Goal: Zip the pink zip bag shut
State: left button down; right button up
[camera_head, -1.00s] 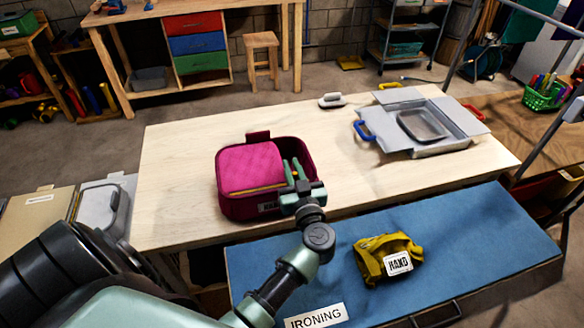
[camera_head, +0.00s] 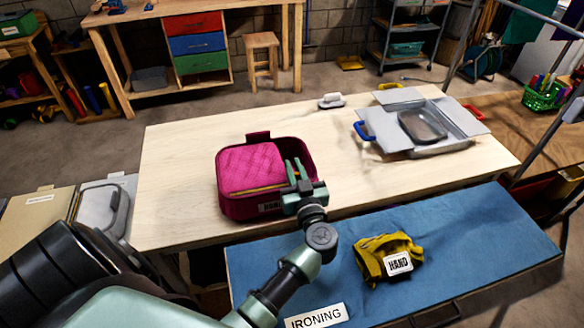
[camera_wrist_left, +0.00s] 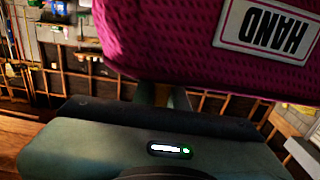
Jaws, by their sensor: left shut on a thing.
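The pink zip bag (camera_head: 232,203) stands on the pale wooden table in the head view. A quilted pink panel (camera_head: 252,167) covers its left part, with a yellow strip along the front edge. The right part is open at the top. My left gripper (camera_head: 296,172) is at the bag's front right side. It is shut on part of the bag; the fingers hide whether that is the zip pull or the rim. In the left wrist view the bag's side (camera_wrist_left: 165,40) with an upside-down HAND label fills the top. My right gripper is not in view.
A yellow cloth item (camera_head: 375,262) with a HAND label lies on the blue ironing surface (camera_head: 480,235) at the front. A grey open case (camera_head: 455,145) lies at the table's right, and a small iron-like item (camera_head: 332,101) at the back. The table's left side is clear.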

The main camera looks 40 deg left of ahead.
aim_at(306, 167)
pick_arm(q)
jog(key=shift+w+d, duration=0.9)
jog(key=shift+w, duration=0.05)
jog(key=shift+w+d+f, duration=0.15)
jog(key=shift+w, duration=0.05)
jog(key=c, duration=1.4)
grip_release()
jog(key=shift+p, duration=0.3)
